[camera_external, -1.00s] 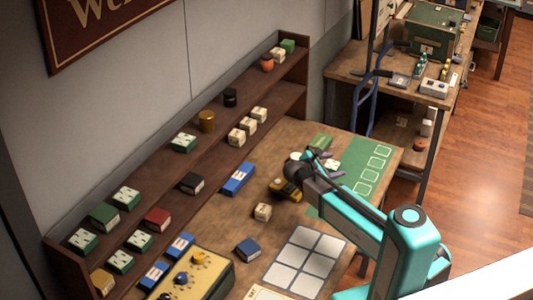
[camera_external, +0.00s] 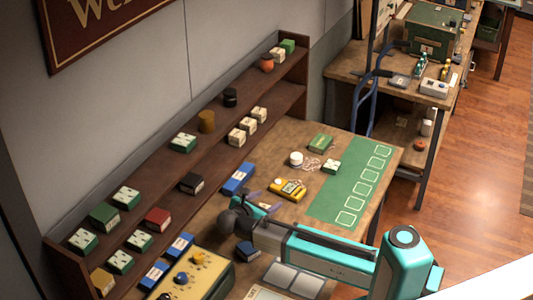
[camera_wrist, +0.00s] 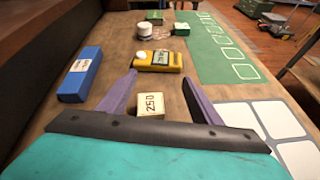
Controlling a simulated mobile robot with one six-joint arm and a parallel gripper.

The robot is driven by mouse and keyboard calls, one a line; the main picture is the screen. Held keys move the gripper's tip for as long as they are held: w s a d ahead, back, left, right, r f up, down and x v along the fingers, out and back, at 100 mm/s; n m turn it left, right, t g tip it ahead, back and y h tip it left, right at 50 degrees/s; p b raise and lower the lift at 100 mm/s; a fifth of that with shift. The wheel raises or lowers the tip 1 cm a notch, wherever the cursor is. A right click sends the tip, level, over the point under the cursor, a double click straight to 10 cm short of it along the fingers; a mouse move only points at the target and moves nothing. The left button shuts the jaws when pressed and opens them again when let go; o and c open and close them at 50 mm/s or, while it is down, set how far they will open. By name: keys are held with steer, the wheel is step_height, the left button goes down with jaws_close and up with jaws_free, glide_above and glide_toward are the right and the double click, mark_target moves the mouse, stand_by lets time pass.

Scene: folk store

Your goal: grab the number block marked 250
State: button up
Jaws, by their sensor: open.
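The number block marked 250 (camera_wrist: 150,103) is a small cream cube with dark digits. In the wrist view it sits on the wooden table between my gripper's two purple fingers, nearer the palm than the tips. My gripper (camera_wrist: 160,78) is open, and no contact with the block is visible. In the external view my gripper (camera_external: 265,201) is low over the table's middle, and the arm hides the block.
A yellow device (camera_wrist: 157,61) lies beyond the fingertips. A blue box (camera_wrist: 80,75) is at the left. White squares (camera_wrist: 285,130) and a green mat (camera_wrist: 222,45) are at the right. A small blue block (camera_external: 248,251) lies near the arm. Shelves with several blocks (camera_external: 237,136) line the wall.

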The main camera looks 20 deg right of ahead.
steer(key=s+a+n+b, duration=0.1)
steer(key=s+a, duration=0.3)
steer(key=a, duration=0.1)
steer(key=s+a+n+t+b, duration=0.1)
steer(key=s+a, duration=0.4)
steer(key=shift+s+a+f+n+y, duration=0.1)
steer(key=shift+n+y, duration=0.3)
steer(key=shift+p+x, duration=0.3)
steer(key=shift+x, duration=4.1)
steer(key=shift+p+x, duration=0.55)
steer(key=shift+x, duration=2.05)
steer(key=shift+a, duration=0.1)
steer(key=c, duration=1.2)
